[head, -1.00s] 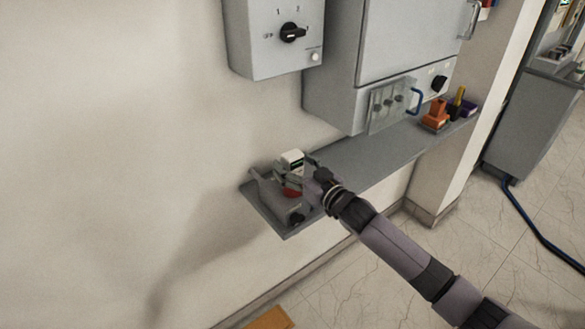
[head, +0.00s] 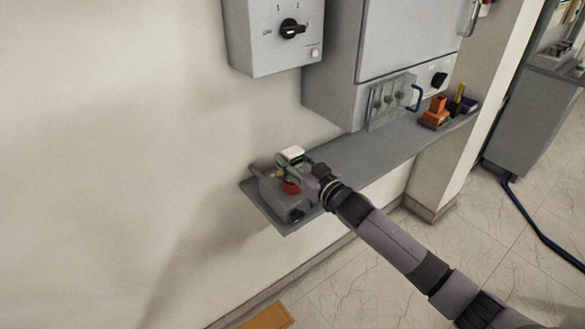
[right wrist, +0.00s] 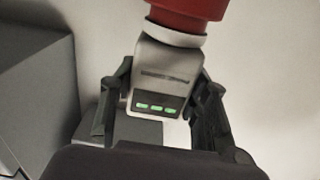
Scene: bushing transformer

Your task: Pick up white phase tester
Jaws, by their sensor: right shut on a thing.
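The white phase tester (head: 290,155) is at the left end of the grey wall shelf, its white top showing in the head view. In the right wrist view the tester (right wrist: 158,75) has a dark panel with green lights, and a red part at its far end. My right gripper (head: 296,174) is shut on it, with a dark finger on each side in the wrist view (right wrist: 160,103). The grey holder (head: 275,192) is just below and partly hidden by the gripper. Whether the tester still touches it is unclear. My left gripper is not in view.
The grey shelf (head: 362,160) runs along the wall with a clear middle. An orange tool (head: 436,112) and a purple item (head: 468,104) stand at its right end.

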